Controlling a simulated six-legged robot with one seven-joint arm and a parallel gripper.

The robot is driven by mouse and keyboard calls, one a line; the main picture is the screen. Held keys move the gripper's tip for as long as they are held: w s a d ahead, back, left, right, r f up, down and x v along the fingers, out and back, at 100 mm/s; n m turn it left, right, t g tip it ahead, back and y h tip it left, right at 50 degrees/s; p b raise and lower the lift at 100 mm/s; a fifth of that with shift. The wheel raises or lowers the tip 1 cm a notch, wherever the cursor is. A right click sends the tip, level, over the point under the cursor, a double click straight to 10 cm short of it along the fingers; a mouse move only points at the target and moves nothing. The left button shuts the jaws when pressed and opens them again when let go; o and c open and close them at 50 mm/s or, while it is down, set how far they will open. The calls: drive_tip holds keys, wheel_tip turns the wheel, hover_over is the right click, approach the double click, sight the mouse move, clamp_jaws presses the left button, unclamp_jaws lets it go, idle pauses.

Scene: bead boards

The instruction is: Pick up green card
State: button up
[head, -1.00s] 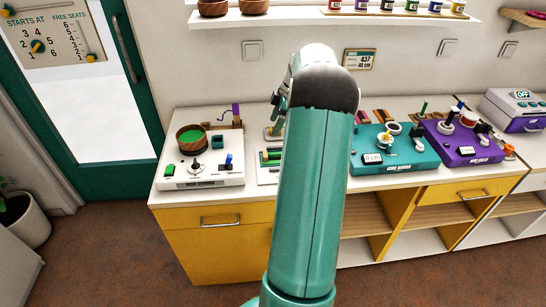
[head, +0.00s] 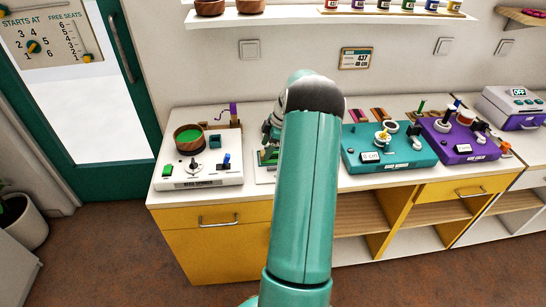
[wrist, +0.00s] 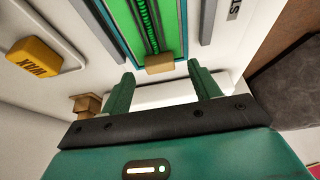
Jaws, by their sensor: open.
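A green card (wrist: 176,22) with a dark ribbed strip down its middle and blue edging lies at the top of the wrist view. A small tan block (wrist: 160,63) sits at its near end. In the head view only a bit of green (head: 268,156) shows beside my arm, which hides the rest. My gripper (wrist: 160,72) is open, its two green fingers apart with the tan block appearing between their tips. I cannot tell whether the fingers touch anything. In the head view, the gripper (head: 270,133) is low over the counter, partly behind my arm.
A yellow block marked WAX (wrist: 34,57) is at the left of the wrist view. On the counter (head: 172,123), a white board (head: 174,178) with a bowl stands left, and teal (head: 405,163) and purple (head: 465,152) boards stand right. Grey bars flank the card.

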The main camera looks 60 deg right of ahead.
drive_tip(key=shift+x, duration=1.15)
drive_tip(key=c, duration=1.1)
drive_tip(key=shift+c, duration=0.2)
drive_tip(key=shift+r, duration=0.15)
